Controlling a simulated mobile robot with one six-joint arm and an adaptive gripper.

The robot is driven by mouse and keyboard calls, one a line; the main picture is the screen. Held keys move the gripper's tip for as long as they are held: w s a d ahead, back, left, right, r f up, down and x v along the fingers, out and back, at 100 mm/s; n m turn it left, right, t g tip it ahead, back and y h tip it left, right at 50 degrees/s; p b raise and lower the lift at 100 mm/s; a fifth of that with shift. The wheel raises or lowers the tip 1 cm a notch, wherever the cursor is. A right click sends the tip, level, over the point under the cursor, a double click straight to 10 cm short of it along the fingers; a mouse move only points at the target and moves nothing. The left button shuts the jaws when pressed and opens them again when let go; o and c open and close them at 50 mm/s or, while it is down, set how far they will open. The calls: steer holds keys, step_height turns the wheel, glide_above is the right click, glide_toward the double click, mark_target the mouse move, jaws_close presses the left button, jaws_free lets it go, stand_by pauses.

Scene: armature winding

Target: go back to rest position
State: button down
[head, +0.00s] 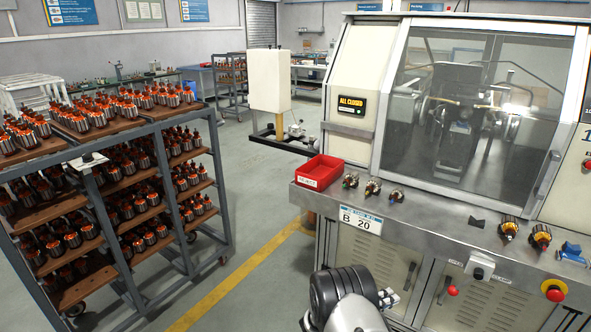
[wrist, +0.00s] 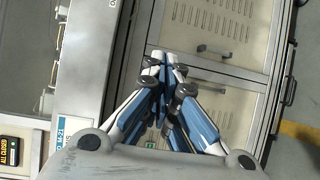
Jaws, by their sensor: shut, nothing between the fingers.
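My gripper (wrist: 163,62) shows in the wrist view with its blue and white fingers drawn together, shut and empty. It is in front of the beige cabinet doors (wrist: 225,45) of the winding machine (head: 455,110). In the head view, my arm is at the bottom centre, and only a small part of my gripper (head: 388,298) shows beside it, below the machine's front ledge. The machine's window is closed, and its display (head: 351,105) reads "ALL CLOSED".
A red bin (head: 319,172) and several armatures (head: 372,188) sit on the grey ledge (head: 430,221). A rack (head: 192,160) full of armatures stands at left. Open floor with a yellow line (head: 232,284) lies between. Red knobs and door handles stick out of the machine's front.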

steer(key=s+d+r+m+g+y, duration=0.1)
steer(key=s+r+m+g+y, duration=0.2)
steer(key=s+r, duration=0.7)
steer(key=s+d+r+m+g+y, duration=0.15)
steer(key=s+r+g, duration=0.4)
steer(key=r, duration=0.75)
steer(key=s+a+r+t+y, duration=0.2)
steer(key=s+a+y, duration=0.1)
steer(key=s+a, duration=0.2)
steer(key=s+a+r+t+y, duration=0.1)
steer(key=s+a+y, duration=0.3)
steer(key=s, duration=0.6)
steer(key=s+a+r+m+t+y, duration=0.1)
steer(key=s+a+r+t+y, duration=0.1)
steer(key=s+a, duration=0.5)
step_height(320, 180, up, 2)
steer(key=shift+s+r+t+y, duration=0.1)
steer(key=shift+s+t+y, duration=0.25)
steer(key=shift+y, duration=0.5)
